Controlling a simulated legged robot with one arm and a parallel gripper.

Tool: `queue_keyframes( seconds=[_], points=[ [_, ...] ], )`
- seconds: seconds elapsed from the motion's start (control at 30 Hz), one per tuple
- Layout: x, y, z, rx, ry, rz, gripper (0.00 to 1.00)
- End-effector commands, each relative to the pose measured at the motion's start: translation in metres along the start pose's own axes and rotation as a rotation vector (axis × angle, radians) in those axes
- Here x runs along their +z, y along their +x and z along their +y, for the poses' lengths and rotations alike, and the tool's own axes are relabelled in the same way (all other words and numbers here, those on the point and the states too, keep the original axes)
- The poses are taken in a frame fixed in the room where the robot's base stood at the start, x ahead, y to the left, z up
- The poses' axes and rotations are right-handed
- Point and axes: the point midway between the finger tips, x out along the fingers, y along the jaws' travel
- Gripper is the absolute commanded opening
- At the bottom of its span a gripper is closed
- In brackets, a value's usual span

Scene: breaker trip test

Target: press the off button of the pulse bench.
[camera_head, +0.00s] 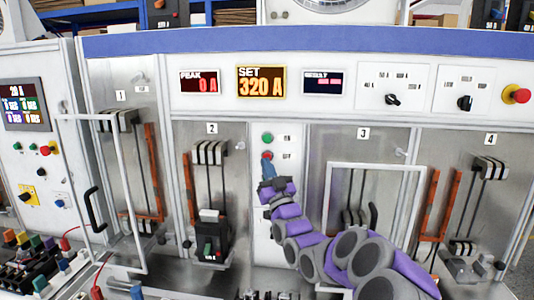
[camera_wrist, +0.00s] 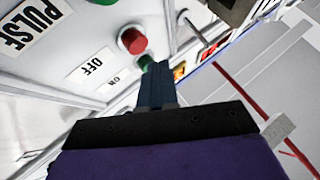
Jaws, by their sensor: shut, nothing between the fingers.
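The pulse bench (camera_head: 300,128) fills the head view. Its red OFF button (camera_head: 267,155) sits on a narrow pale panel, just below the green ON button (camera_head: 267,138). In the wrist view the red button (camera_wrist: 132,40) stands out from the panel beside its OFF label. The green button (camera_wrist: 146,63) is partly hidden behind my fingertips. My gripper (camera_head: 267,166) is shut and empty, with its blue fingertips (camera_wrist: 152,72) close to the red button, just below it in the head view. I cannot tell whether they touch the panel.
A black breaker (camera_head: 211,240) stands in bay 2, left of the button panel. A white guard frame (camera_head: 375,166) crosses bay 3 to the right. Another white frame (camera_head: 135,235) stands out at bay 1. The SET display (camera_head: 262,82) reads 320 A.

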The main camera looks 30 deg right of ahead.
Motion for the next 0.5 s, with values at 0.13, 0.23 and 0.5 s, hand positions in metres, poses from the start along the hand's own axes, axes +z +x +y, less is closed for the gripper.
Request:
queue_keyframes(
  seconds=[0.13, 0.23, 0.5],
  points=[
    [0.0041, 0.0074, 0.0046, -0.001, -0.001, 0.001, 0.00],
    [0.0052, 0.0096, 0.0061, -0.001, -0.001, 0.003, 0.00],
    [0.0061, 0.0100, 0.0063, -0.002, 0.000, 0.002, 0.00]
  ],
)
